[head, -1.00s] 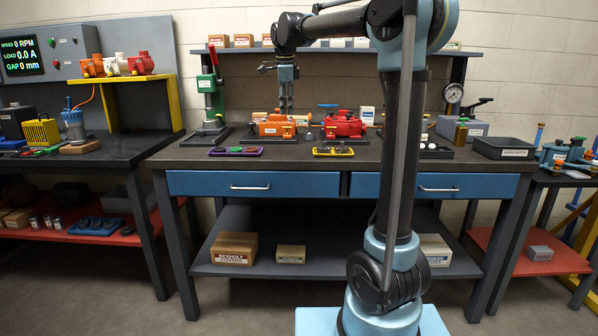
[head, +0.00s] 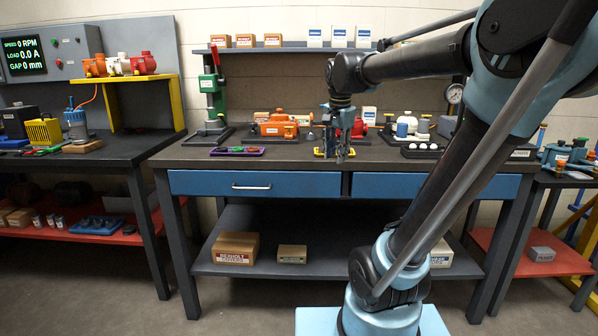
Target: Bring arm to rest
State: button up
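My arm rises from the base at the lower right, leans to the right and reaches back over the middle workbench. My gripper (head: 340,155) points down just above the front part of the bench top (head: 290,159), in front of the yellow tray (head: 320,152) and partly covering it. The fingers look slightly apart, but they are small and I cannot tell whether they are open or shut. I see no held thing between them. An orange motor (head: 276,126) stands to the left.
A purple tray (head: 237,151) lies left of my gripper. A dark tray with white balls (head: 421,149) is to the right. A green press (head: 213,100) stands at the back left. Boxes (head: 340,37) line the shelf above. The floor before the bench is clear.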

jog(key=s+d+f+n, duration=0.3)
jog(key=s+f+n, duration=0.1)
jog(key=s+f, duration=0.5)
jog(key=s+d+f+n, duration=0.4)
jog(key=s+f+n, duration=0.1)
jog(key=s+f, duration=0.5)
notch_tip(320, 180, down, 3)
jog(key=shift+s+r, duration=0.2)
jog(key=shift+s, duration=0.05)
jog(key=shift+d, duration=0.1)
jog(key=shift+w+f, duration=0.2)
jog(key=shift+w, duration=0.25)
jog(key=shift+d, duration=0.1)
